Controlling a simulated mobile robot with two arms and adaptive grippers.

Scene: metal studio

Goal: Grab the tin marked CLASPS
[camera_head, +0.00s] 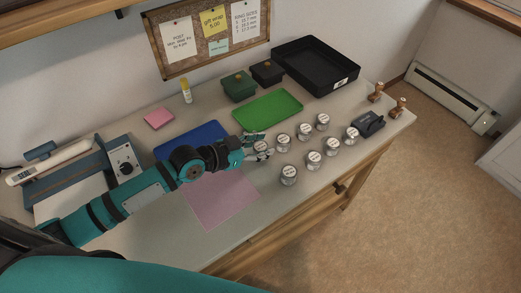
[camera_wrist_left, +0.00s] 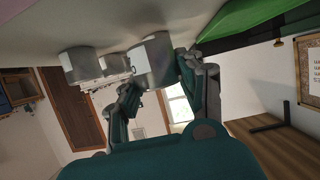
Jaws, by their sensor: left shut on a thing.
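Several small round silver tins with white labelled lids stand in two rows on the right half of the bench; one is the front-row tin (camera_head: 289,175), another the back-row tin (camera_head: 283,143). The lettering is too small to read, so I cannot tell which is marked CLASPS. My left gripper (camera_head: 257,147) is at the left end of the back row, shut on the tin (camera_head: 262,147) there. In the left wrist view the fingers (camera_wrist_left: 160,92) are on either side of the held tin (camera_wrist_left: 150,61). My right gripper is not in view.
A green tray (camera_head: 268,110), a blue tray (camera_head: 205,135) and a pink sheet (camera_head: 222,200) lie near the arm. A black tray (camera_head: 315,66) and a dark green box (camera_head: 239,86) are at the back.

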